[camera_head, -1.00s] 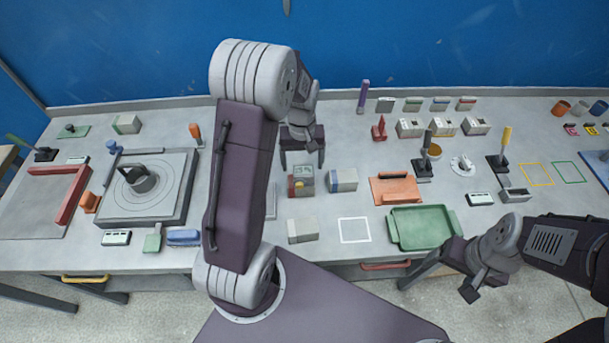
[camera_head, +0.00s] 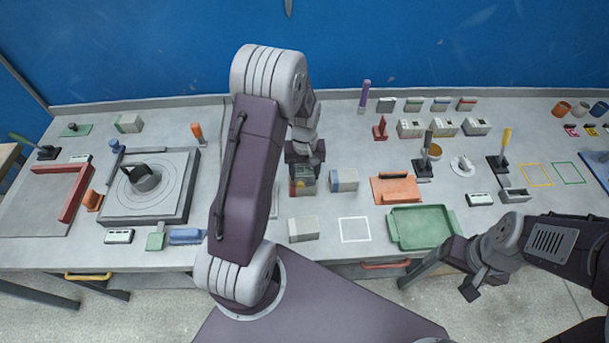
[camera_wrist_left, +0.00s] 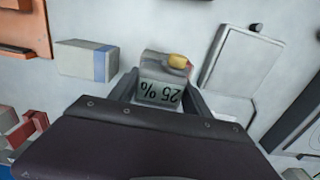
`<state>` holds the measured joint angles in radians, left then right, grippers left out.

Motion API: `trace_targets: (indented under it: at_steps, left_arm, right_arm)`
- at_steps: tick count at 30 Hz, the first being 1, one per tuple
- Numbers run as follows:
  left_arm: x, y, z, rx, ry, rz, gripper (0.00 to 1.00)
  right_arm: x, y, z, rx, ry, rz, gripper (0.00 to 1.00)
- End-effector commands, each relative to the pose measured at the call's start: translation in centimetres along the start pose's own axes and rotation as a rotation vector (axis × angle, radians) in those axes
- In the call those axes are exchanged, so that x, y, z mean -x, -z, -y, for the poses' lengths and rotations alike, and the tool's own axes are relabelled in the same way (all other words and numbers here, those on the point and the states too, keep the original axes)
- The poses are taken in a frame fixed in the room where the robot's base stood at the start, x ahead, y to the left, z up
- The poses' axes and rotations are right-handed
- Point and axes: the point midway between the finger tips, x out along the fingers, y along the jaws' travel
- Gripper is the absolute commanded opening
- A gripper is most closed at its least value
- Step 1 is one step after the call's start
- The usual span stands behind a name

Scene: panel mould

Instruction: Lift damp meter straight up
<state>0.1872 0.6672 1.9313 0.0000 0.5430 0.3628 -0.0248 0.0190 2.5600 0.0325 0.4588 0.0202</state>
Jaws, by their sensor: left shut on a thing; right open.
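The damp meter (camera_head: 303,187) is a small grey box with a yellow knob and a red part. It stands on the bench in the middle of the head view. In the left wrist view the meter (camera_wrist_left: 162,92) shows a display reading "25 %", upside down. My left gripper (camera_head: 304,172) is above it, with a finger on each side, shut on it. The gripper palm hides part of the meter. No clear gap under the meter can be made out. My right gripper (camera_head: 474,284) is open and empty, in front of the bench's front edge at the right.
A pale box with a blue band (camera_head: 344,180) stands close to the right of the meter. A grey block (camera_head: 303,229) and a white outlined square (camera_head: 354,230) lie in front. An orange tray (camera_head: 397,190) and a green tray (camera_head: 421,227) are to the right.

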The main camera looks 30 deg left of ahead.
Motion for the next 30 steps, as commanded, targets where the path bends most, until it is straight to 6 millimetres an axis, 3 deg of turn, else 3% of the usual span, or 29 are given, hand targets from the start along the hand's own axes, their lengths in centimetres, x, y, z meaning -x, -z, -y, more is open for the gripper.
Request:
trace_targets:
  at_steps: [8, 14, 24, 30]
  left_arm:
    - [0.8, 0.1, -0.1, 0.0, -0.002, -0.004, 0.0]
    - [4.0, 0.2, -0.1, 0.0, -0.003, -0.008, 0.0]
    - [8.6, -3.9, -6.8, -0.007, -0.003, -0.004, 0.0]
    - [10.6, -5.5, -9.4, -0.003, -0.001, -0.002, 0.0]
  right_arm:
    - [-0.1, 0.0, 0.0, 0.0, 0.0, 0.0, 0.78]
    - [-0.6, -0.1, 0.0, 0.0, 0.0, 0.0, 0.78]
    - [-1.6, -0.2, 0.0, 0.0, 0.0, 0.0, 0.78]
    - [-1.8, -0.2, 0.0, 0.0, 0.0, 0.0, 0.78]
